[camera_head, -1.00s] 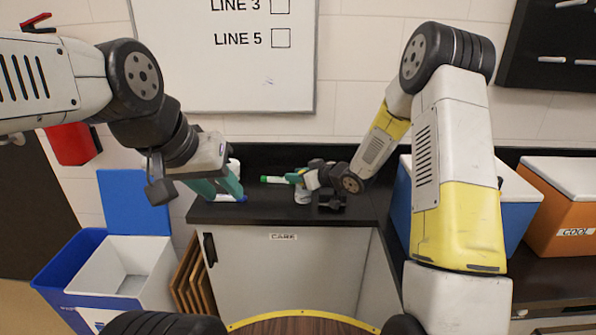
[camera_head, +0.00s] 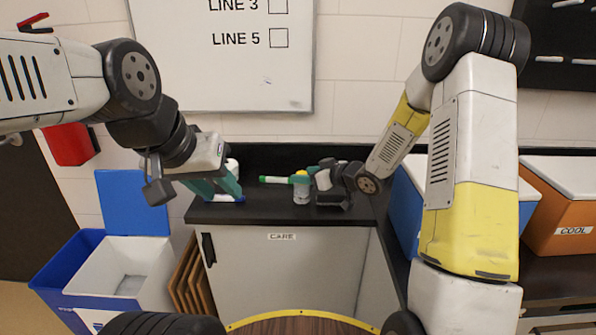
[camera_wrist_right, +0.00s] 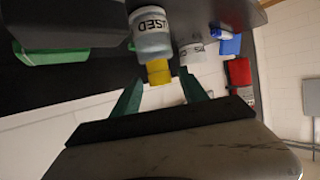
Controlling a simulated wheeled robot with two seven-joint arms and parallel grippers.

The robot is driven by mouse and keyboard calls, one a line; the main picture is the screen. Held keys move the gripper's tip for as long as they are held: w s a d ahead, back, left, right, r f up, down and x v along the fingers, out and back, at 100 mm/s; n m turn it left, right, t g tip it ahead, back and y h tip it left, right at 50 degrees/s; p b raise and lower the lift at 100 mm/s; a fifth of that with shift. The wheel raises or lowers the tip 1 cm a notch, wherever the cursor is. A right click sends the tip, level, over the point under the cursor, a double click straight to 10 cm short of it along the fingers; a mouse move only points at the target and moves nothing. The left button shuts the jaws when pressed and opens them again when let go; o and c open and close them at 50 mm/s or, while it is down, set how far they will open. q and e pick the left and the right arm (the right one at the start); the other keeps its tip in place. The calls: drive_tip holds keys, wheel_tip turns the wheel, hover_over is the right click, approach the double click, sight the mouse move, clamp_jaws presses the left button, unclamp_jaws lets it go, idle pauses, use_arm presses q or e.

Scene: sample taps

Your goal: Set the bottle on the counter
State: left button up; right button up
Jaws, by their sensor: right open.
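The bottle (camera_head: 302,192) stands upright on the black counter (camera_head: 262,215). It is clear to grey, with a yellow cap. In the right wrist view, which is upside down, the bottle (camera_wrist_right: 152,38) shows a label reading "USED". My right gripper (camera_head: 304,177) is open at the bottle's upper part. In its wrist view, the teal fingertips (camera_wrist_right: 160,76) are apart on either side of the yellow cap; contact cannot be told. My left gripper (camera_head: 219,188) hangs at the counter's left end with its fingers apart, near a white item with a blue end (camera_head: 241,198).
A green item (camera_head: 270,179) lies left of the bottle. A white bottle (camera_head: 232,167) stands behind my left gripper. Blue (camera_head: 405,200) and orange (camera_head: 560,215) coolers are at right. The front middle of the counter is clear.

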drive_tip(key=s+d+r+m+t+h, duration=0.1)
drive_tip(key=s+d+r+m+h, duration=0.3)
drive_tip(key=d+r, duration=0.35)
drive_tip(key=s+d+r+m+h, duration=0.1)
drive_tip(key=s+d+r+h, duration=0.3)
drive_tip(key=s+d+r, duration=0.35)
drive_tip(key=s+a+r+m+g, duration=0.2)
drive_tip(key=s+m+g, duration=0.1)
drive_tip(key=s, duration=1.8)
drive_tip(key=shift+s+g+y, duration=0.35)
drive_tip(key=shift+g+y, duration=0.05)
drive_tip(key=shift+g, duration=0.2)
